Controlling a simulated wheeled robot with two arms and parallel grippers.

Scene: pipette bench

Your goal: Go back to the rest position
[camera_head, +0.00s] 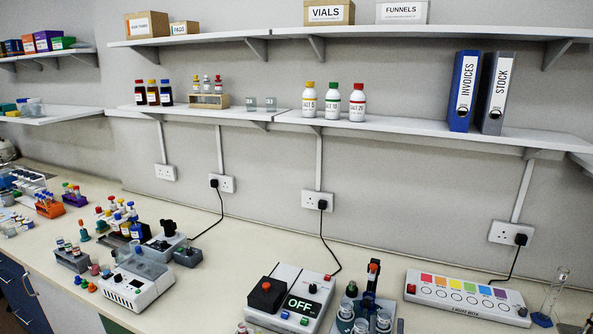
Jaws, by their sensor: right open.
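Only a small grey piece of my right gripper (588,326) shows, at the bottom right corner of the head view. It is open, and I see nothing held in it; most of it is cut off by the picture edge. It is near the glass cylinder (555,290) at the right end of the bench. My left gripper is not in the picture.
The bench (210,290) carries a white device (135,282), an OFF-display box (290,297), a blue stand (367,305) and a strip with coloured squares (466,294). Tube racks crowd the left. Shelves (420,127) with bottles and binders run above. Bare bench lies centre-left.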

